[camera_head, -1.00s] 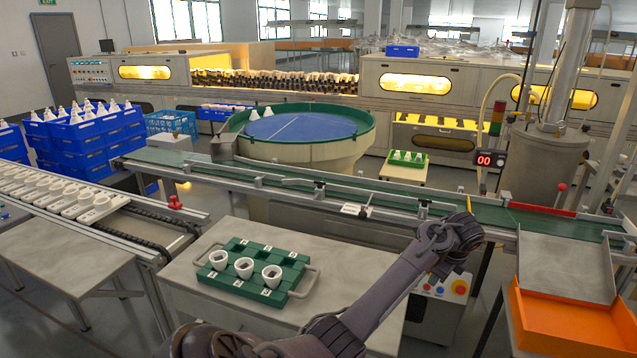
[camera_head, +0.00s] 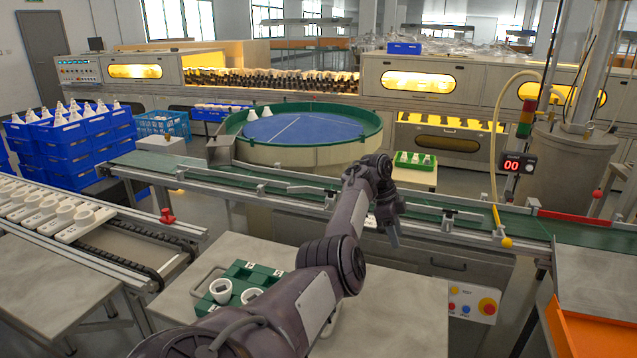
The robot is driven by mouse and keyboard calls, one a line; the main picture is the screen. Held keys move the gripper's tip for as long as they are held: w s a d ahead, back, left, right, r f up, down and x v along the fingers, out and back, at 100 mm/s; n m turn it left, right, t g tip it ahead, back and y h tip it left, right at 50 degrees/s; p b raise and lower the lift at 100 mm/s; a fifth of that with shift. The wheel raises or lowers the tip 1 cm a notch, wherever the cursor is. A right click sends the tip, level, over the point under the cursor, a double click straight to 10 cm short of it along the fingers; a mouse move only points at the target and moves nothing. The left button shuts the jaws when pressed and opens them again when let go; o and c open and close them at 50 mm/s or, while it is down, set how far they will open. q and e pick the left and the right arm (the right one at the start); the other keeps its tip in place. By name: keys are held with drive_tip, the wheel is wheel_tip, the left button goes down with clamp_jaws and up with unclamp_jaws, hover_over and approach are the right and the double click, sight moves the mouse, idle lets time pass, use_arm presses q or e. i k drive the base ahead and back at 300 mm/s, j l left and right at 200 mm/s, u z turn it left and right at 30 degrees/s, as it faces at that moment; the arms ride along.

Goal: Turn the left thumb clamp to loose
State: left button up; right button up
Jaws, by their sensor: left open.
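My left gripper (camera_head: 391,232) hangs over the near side of the green conveyor, fingers pointing down, apart and empty as far as I can see. A small grey clamp or bracket (camera_head: 331,198) stands on the near conveyor rail, just left of my forearm; it looks like the left thumb clamp, partly hidden by the arm. Its knob position is too small to tell. Another clamp (camera_head: 448,222) stands on the same rail, to the right of the gripper. The gripper appears between the two and I see no contact. My right gripper is not in view.
The green conveyor (camera_head: 455,213) runs across the middle, with the round turntable (camera_head: 310,128) behind it. A green tray (camera_head: 246,270) with white cups sits on the near table, partly hidden by my arm. A yellow hose (camera_head: 494,150) hangs at the right, beside the red counter (camera_head: 513,163).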

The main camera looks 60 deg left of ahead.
sight(330, 193)
drive_tip(key=j, duration=1.1)
drive_tip(key=i+j, duration=0.1)
drive_tip(key=j, duration=1)
